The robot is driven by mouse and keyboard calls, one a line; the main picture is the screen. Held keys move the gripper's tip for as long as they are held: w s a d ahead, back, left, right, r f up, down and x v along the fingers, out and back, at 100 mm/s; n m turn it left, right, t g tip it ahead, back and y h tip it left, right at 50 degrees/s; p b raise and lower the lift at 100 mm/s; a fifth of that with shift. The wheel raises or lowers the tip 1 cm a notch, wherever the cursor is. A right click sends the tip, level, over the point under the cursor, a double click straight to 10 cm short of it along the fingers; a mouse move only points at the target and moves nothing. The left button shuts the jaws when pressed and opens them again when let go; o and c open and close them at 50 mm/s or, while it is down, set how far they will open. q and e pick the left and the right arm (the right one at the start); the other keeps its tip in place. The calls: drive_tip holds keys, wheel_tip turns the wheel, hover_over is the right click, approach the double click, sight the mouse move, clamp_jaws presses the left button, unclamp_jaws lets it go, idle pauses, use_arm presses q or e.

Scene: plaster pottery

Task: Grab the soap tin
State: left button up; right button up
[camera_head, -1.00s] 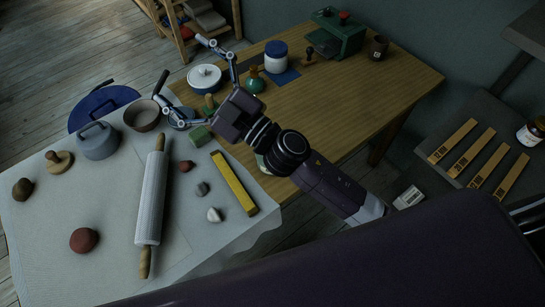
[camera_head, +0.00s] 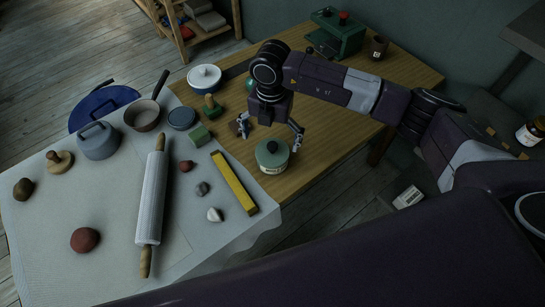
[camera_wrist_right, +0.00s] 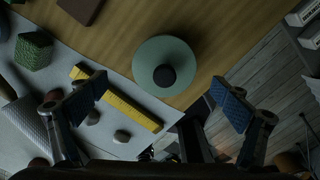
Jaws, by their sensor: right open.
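A round tin with a green lid, dark knob and pale labelled body, which I take for the soap tin (camera_head: 272,156), stands upright near the wooden table's front edge. Its label is too small to read. My right gripper (camera_head: 270,136) is open and empty, pointing down just above and behind it. In the right wrist view the green lid (camera_wrist_right: 150,48) lies ahead of and between the spread fingers (camera_wrist_right: 161,103), with a gap on both sides. My left gripper is not in view.
A yellow bar (camera_head: 234,183), rolling pin (camera_head: 151,195) and small lumps lie on the cloth-covered table to the left. The wooden table (camera_head: 330,150) is clear right of the green-lidded tin.

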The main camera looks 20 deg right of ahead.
sight(272, 153)
drive_tip(key=shift+d+f, duration=0.3)
drive_tip(key=shift+f, duration=0.05)
drive_tip(key=f, duration=0.2)
drive_tip(key=f+p, duration=0.1)
drive_tip(key=f, duration=0.1)
drive_tip(key=f+p, duration=0.1)
drive_tip(key=f, duration=0.1)
drive_tip(key=shift+s+f, duration=0.2)
drive_tip(key=shift+s, duration=0.05)
drive_tip(key=shift+f, duration=0.3)
drive_tip(key=shift+c, duration=0.4)
drive_tip(key=c, duration=2)
drive_tip(key=shift+w+a+r, duration=0.1)
drive_tip(key=shift+r, duration=0.05)
drive_tip(key=shift+c, duration=0.9)
